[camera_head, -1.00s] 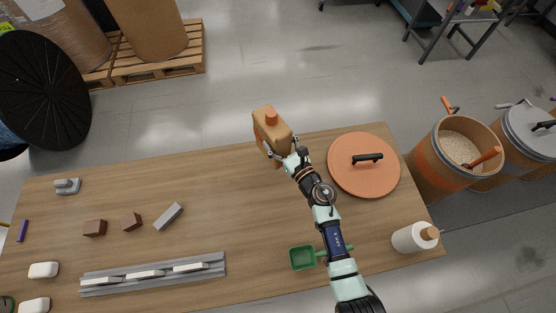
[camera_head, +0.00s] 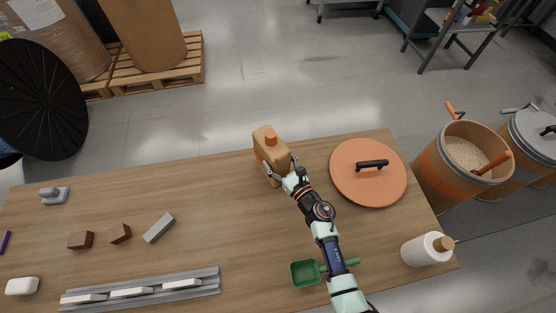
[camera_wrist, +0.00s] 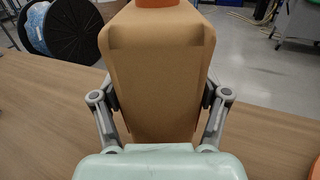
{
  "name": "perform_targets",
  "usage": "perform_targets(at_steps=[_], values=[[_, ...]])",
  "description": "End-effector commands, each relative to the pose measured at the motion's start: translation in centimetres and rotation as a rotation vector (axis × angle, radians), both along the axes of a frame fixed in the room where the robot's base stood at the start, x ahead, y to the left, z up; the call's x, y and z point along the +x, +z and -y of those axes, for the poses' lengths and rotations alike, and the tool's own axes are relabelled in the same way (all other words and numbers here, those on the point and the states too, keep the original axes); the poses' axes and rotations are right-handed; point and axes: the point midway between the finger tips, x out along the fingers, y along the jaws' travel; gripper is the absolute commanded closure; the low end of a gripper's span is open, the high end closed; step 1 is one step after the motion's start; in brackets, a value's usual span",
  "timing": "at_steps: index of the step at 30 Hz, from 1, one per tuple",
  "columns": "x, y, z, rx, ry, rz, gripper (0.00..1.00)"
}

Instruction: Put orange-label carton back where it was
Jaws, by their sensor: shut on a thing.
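The carton (camera_head: 267,153) is a tan box with an orange cap, upright at the back edge of the table, left of the orange lid. No label shows clearly. My gripper (camera_head: 281,170) is shut on its lower sides. In the wrist view the carton (camera_wrist: 160,75) fills the middle, with a finger of my gripper (camera_wrist: 160,105) against each side. I cannot tell whether its base touches the table (camera_head: 225,215).
An orange lid (camera_head: 350,190) with a black handle lies right of my gripper. A green scoop (camera_head: 305,273) and a white bottle (camera_head: 423,250) stand nearer the front. Brown blocks (camera_head: 80,240), a grey block (camera_head: 158,228) and a grey rail (camera_head: 190,284) lie left. The table between is clear.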

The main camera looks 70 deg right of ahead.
Motion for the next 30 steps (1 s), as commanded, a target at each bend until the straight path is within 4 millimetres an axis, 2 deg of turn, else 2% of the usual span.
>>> perform_targets(at_steps=[1, 5, 6, 14, 17, 20, 30], values=[[0.0, -0.2, 0.0, 0.0, 0.0, 0.0, 0.24], [0.0, -0.1, 0.0, 0.0, 0.0, 0.0, 0.02], [0.0, -0.1, 0.0, 0.0, 0.0, 0.0, 0.01], [0.0, -0.1, 0.0, 0.0, 0.0, 0.0, 0.01], [0.0, 0.5, 0.0, 0.0, 0.0, 0.0, 0.01], [-1.2, 0.2, -0.9, 0.002, -0.001, -0.001, 0.01], [-7.9, 0.1, -5.7, 0.003, -0.003, 0.0, 0.01]])
